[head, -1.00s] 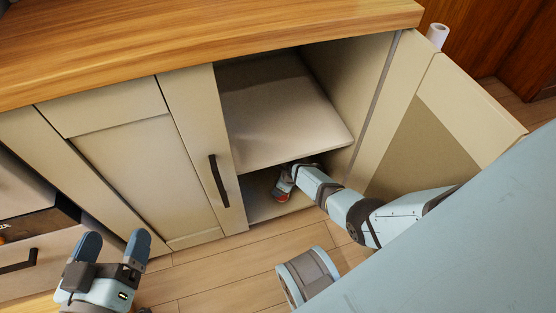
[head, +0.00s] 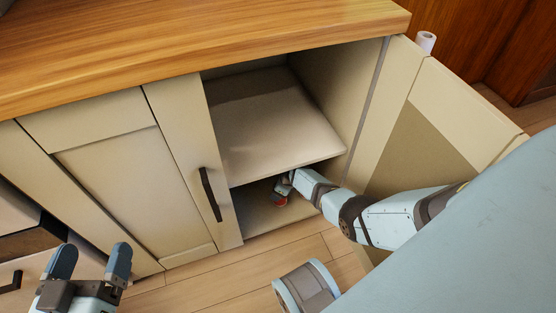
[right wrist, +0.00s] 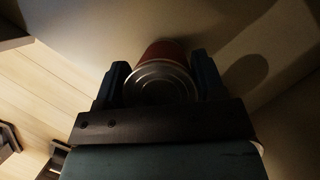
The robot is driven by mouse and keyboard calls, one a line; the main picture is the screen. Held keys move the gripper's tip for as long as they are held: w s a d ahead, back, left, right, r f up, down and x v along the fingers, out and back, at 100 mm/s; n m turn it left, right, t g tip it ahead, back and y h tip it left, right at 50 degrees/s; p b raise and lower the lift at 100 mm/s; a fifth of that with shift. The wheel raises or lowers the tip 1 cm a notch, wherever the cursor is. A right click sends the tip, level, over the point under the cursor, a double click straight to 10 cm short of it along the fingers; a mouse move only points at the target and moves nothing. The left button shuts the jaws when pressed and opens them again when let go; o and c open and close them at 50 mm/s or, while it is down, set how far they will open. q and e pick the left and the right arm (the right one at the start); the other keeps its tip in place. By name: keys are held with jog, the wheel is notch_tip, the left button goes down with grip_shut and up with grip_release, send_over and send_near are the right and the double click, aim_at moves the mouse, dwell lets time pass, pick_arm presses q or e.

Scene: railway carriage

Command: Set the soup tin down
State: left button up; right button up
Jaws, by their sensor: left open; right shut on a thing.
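The soup tin (right wrist: 162,75) is red with a bare metal end, and it sits between the two fingers of my right gripper (right wrist: 160,82) in the right wrist view. In the head view, a small red part of the tin (head: 280,202) shows inside the lower compartment of the open cupboard (head: 262,217), under the shelf. I cannot tell whether the tin touches the compartment floor. My left gripper (head: 91,262) is open and empty at the lower left, in front of the cupboard fronts.
The cupboard's shelf (head: 270,130) is bare and lies just above my right gripper. A partly open drawer (head: 30,240) is at the far left. The wooden worktop (head: 200,45) above is mostly clear.

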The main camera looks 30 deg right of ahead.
jog(key=shift+f, duration=0.2)
dwell(0.3)
jog(key=o, duration=1.2)
